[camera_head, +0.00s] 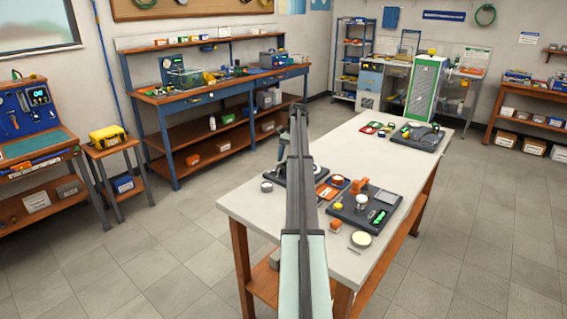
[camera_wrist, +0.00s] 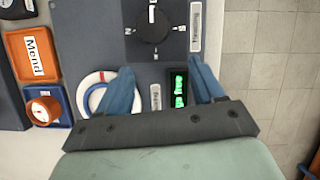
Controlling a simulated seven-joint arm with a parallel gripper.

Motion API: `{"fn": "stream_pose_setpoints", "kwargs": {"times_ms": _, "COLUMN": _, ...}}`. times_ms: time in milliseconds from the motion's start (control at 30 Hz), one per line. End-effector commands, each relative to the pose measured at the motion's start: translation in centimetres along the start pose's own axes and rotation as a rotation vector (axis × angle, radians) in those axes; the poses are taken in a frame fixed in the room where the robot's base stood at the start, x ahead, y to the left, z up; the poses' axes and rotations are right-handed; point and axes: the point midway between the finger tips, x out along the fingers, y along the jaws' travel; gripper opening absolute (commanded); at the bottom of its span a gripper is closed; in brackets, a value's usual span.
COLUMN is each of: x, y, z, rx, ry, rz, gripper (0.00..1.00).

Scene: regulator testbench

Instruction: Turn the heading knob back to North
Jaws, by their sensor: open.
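The heading knob (camera_wrist: 152,28) is black and round, on a dark grey panel (camera_wrist: 112,30) at the top of the wrist view. A white mark on the knob lies toward the top of the picture. Small white marks ring the knob; their letters are too small to read. My gripper (camera_wrist: 161,78) is open and empty, with its two blue fingers apart. The knob lies beyond the fingertips, not between them. In the head view my arm covers part of the bench, and I cannot clearly make out the knob or fingertips there.
A white ring (camera_wrist: 88,100) sits by the left finger, and a green-lit display (camera_wrist: 179,88) between the fingers. The white table (camera_head: 420,171) has bare stretches.

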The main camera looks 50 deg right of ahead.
Motion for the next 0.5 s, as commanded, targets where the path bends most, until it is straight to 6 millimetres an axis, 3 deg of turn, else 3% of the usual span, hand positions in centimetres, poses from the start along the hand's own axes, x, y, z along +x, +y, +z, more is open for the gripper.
{"fn": "stream_pose_setpoints", "kwargs": {"times_ms": 33, "x": -0.6, "y": -0.2, "z": -1.3, "rx": 0.001, "ry": 0.000, "rz": 0.000, "gripper": 0.67}}
{"fn": "stream_pose_setpoints", "kwargs": {"times_ms": 233, "x": -2.0, "y": -0.2, "z": -4.9, "rx": 0.000, "ry": 0.000, "rz": 0.000, "gripper": 0.67}}
{"fn": "stream_pose_setpoints", "kwargs": {"times_ms": 500, "x": -2.8, "y": -0.1, "z": -7.0, "rx": 0.000, "ry": 0.000, "rz": 0.001, "gripper": 0.67}}
